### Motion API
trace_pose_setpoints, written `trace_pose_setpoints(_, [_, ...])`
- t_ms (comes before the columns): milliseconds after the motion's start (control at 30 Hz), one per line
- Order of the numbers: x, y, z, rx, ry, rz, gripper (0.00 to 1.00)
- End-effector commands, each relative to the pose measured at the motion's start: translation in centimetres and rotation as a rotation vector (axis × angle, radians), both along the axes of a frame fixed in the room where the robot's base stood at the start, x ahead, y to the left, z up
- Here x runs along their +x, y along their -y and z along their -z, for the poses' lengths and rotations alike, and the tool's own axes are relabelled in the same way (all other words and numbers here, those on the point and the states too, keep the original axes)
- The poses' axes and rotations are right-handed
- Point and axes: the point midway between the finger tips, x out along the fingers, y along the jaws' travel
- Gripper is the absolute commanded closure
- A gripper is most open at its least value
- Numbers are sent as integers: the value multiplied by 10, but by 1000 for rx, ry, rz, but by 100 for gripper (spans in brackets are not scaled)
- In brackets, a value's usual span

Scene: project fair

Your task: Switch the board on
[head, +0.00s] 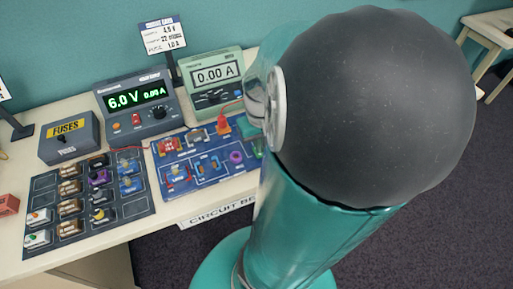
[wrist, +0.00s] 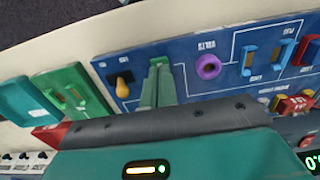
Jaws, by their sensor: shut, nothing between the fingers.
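The blue circuit board (head: 205,178) lies on the table, its right end hidden behind my arm in the head view. The wrist view shows the board (wrist: 222,98) close up and turned around. A switch with an orange-yellow lever (wrist: 123,84) sits near the board's end there; it is hidden in the head view. My gripper (wrist: 158,66) is shut and empty, its green fingers over the board between the switch and the purple ring marked VOLTS (wrist: 208,66). I cannot tell whether the fingertips touch the board.
The power supply (head: 137,107) reads 6.0 V and 0.00 A; the meter (head: 215,77) reads 0.00 A. A dark parts tray (head: 42,190) and a grey FUSES box (head: 68,143) stand left.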

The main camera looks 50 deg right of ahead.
Motion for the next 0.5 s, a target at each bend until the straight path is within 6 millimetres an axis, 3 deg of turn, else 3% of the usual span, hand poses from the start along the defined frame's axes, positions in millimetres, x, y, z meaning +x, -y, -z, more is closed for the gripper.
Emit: trace_pose_setpoints(500, [0, 0, 7, 1, -1, 0, 100])
